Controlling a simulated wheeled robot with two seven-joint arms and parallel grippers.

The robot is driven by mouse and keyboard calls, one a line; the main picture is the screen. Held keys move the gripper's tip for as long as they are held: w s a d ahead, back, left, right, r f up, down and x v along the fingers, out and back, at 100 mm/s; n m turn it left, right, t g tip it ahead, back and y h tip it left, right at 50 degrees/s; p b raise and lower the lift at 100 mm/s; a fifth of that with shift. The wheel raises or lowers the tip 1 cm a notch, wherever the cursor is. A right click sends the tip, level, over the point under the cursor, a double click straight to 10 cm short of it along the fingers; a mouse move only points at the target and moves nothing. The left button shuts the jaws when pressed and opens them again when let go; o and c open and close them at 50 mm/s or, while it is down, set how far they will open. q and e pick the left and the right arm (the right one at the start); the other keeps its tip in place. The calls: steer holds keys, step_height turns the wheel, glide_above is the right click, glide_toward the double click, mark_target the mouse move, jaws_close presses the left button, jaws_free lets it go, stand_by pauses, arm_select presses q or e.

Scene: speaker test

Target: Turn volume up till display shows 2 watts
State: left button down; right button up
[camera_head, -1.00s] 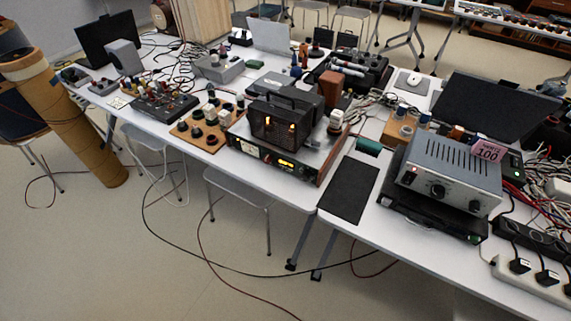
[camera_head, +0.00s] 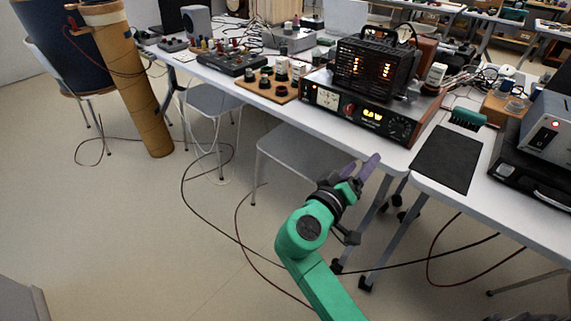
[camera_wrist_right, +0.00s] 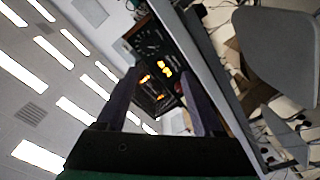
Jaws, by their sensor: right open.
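The amplifier (camera_head: 318,82) with a dark front panel stands at the table's front edge in the head view. Its lit yellow display (camera_head: 372,114) is too small to read surely. A dark round knob (camera_head: 400,128) sits right of the display. My right gripper (camera_head: 362,167) is open and empty, in front of and below the panel, apart from it. In the right wrist view, its two fingers (camera_wrist_right: 160,98) frame the tilted amplifier front, with the yellow display (camera_wrist_right: 165,66) and dark dial (camera_wrist_right: 150,42). My left gripper is out of view.
A black caged unit with glowing tubes (camera_head: 375,68) sits on the amplifier. A wooden board with knobs (camera_head: 266,90) is to its left, a black mat (camera_head: 447,158) to its right. A grey stool (camera_head: 298,155) stands below the table. Cables cross the floor.

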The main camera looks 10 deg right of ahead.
mark_target(395, 131)
steer(key=shift+m+h, duration=0.4)
steer(key=shift+m, duration=0.2)
steer(key=x, duration=0.9)
steer(key=s+r+p+x, duration=0.1)
steer(key=x, duration=0.4)
steer(key=shift+d+r, duration=0.15)
steer(key=shift+d, duration=0.35)
jaws_close()
